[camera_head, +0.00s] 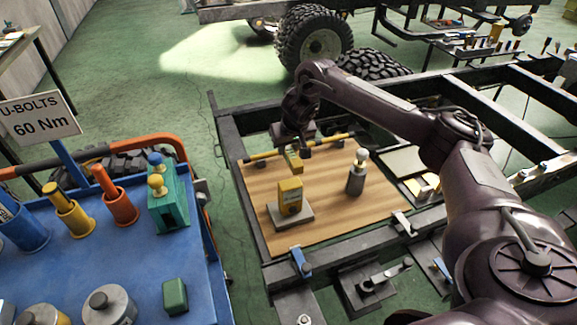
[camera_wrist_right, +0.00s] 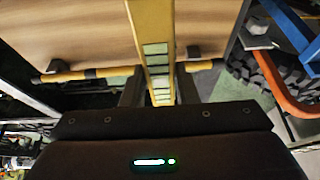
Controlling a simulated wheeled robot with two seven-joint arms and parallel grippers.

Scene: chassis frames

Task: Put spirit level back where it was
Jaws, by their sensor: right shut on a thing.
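The spirit level is a yellow bar with pale green windows (camera_wrist_right: 155,45), seen large in the right wrist view. It runs from the top edge down between the dark fingers of my right gripper (camera_wrist_right: 160,92), which is shut on it. In the head view my right gripper (camera_head: 301,150) is over the far part of the wooden board (camera_head: 325,205), and a short yellow part of the level (camera_head: 293,161) shows below it. The rest of the level is hidden by the gripper. I cannot tell whether the level touches the board. My left gripper is not in view.
A yellow-and-black bar (camera_head: 262,156) lies across the board's far edge. A yellow box (camera_head: 290,194) on a grey base and a grey bottle-like object (camera_head: 356,176) stand on the board. A blue cart (camera_head: 120,265) with cups stands left. The board's right front is clear.

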